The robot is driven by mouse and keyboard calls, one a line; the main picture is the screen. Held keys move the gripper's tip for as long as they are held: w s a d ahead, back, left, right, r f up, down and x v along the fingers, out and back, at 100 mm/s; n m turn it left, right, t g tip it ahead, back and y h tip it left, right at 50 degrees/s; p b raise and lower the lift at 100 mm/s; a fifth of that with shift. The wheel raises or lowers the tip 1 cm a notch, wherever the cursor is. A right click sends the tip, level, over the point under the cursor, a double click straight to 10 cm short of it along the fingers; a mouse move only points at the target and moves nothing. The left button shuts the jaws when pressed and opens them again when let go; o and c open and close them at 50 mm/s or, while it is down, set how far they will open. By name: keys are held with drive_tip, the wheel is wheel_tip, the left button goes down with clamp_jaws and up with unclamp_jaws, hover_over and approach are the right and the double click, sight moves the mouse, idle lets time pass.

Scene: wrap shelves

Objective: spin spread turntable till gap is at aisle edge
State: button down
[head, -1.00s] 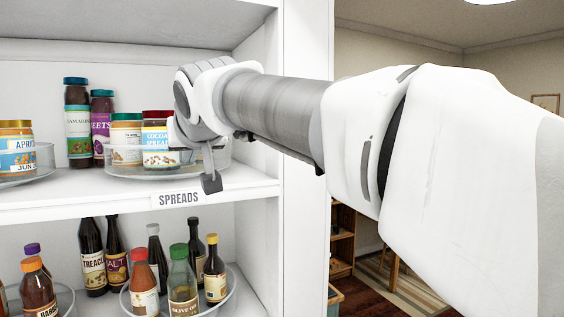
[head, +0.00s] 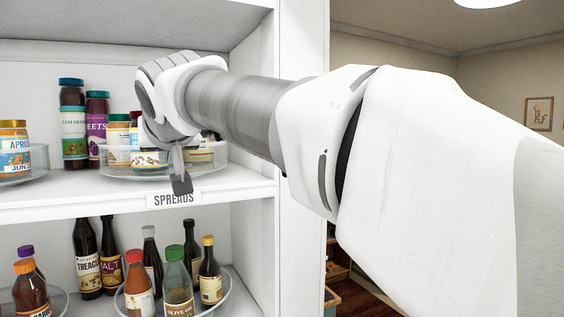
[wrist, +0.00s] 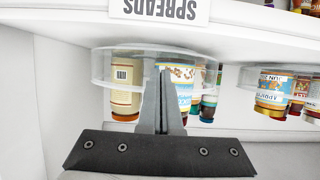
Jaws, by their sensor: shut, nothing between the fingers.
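The spreads turntable (head: 112,172) is a clear round tray with a low rim on the upper shelf, behind the SPREADS label (head: 174,199). It holds several jars: a green-lidded jar (head: 118,143), a jar with a pictured label (head: 150,159) partly behind my wrist, and another jar (head: 200,152) at the right. My gripper (head: 182,184) is shut and empty at the turntable's front rim. In the wrist view, upside down, its fingertips (wrist: 163,72) overlap the rim (wrist: 105,70), between a cream-labelled jar (wrist: 122,90) and a blue-and-white one (wrist: 182,80). Contact and the gap's place are unclear.
Another clear turntable (head: 40,160) with an apricot jar (head: 15,150) stands at the left. Tall tamarind (head: 73,125) and beets (head: 97,130) jars stand behind. Bottles fill the lower shelf. The cabinet's side panel (head: 302,90) is close to my forearm.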

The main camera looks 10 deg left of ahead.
sight(129, 160)
drive_tip(key=shift+a, duration=0.15)
drive_tip(key=shift+s+a, duration=0.25)
drive_tip(key=shift+a, duration=0.25)
drive_tip(key=shift+s+a, duration=0.2)
drive_tip(key=shift+a, duration=0.3)
drive_tip(key=shift+a, duration=0.1)
drive_tip(key=shift+s+a+r, duration=0.1)
drive_tip(key=shift+s+a, duration=0.05)
drive_tip(key=shift+a, duration=0.85)
drive_tip(key=shift+s+a+p, duration=0.1)
drive_tip(key=shift+a+p, duration=0.3)
drive_tip(key=shift+a, duration=0.7)
drive_tip(key=shift+s, duration=0.1)
